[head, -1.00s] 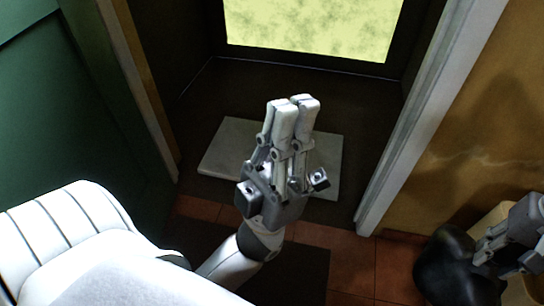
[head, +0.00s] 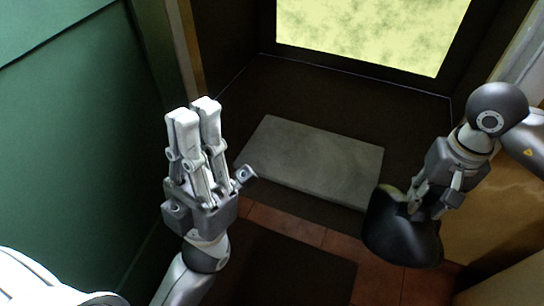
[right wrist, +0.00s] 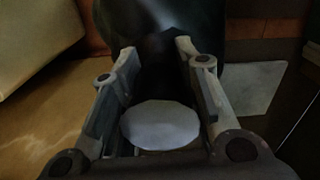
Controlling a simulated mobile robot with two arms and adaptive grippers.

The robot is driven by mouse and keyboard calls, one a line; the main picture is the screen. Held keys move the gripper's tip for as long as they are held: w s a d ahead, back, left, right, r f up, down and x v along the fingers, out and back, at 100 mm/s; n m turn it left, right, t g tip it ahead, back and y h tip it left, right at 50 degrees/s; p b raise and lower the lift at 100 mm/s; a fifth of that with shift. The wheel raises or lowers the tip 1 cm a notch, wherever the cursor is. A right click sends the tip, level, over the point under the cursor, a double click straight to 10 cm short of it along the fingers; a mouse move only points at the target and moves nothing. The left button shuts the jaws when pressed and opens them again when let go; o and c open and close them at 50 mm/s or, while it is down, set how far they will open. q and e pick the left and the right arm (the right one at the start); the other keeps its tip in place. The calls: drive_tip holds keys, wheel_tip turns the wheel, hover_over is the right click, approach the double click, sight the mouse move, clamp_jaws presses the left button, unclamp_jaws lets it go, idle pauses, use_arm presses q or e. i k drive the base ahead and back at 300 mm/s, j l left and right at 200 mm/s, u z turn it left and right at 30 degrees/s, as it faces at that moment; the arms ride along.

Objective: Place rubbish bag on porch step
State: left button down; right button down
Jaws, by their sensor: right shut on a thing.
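The rubbish bag (head: 405,238) is black and hangs from my right gripper (head: 430,205) at the right of the head view. The gripper is shut on its neck. In the right wrist view the dark bag (right wrist: 225,35) is beyond the fingers, with a pale grey round end (right wrist: 160,125) between them. The porch step (head: 315,160) is a flat grey slab in front of the door, bare on top. The bag is just right of and nearer than its right end. A pale slab corner shows in the right wrist view (right wrist: 250,88). My left gripper (head: 195,112) is shut and empty, left of the step.
A dark door with a bright yellow-green pane (head: 370,30) stands behind the step. A green wall (head: 75,140) is close on the left, a tan wall (head: 500,220) on the right. A dark mat (head: 290,275) lies on red tiles (head: 290,222) in front.

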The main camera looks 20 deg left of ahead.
sight(311, 159)
drive_tip(key=u, duration=1.15)
drive_tip(key=i+l+u, duration=0.1)
drive_tip(key=i+l, duration=0.3)
drive_tip(key=l, duration=0.25)
drive_tip(key=i+l+u, duration=0.15)
drive_tip(key=i+l, duration=0.15)
drive_tip(key=l, duration=0.15)
drive_tip(key=i+l, duration=0.15)
drive_tip(key=l, duration=0.15)
drive_tip(key=i+l, duration=0.2)
drive_tip(key=l, duration=0.1)
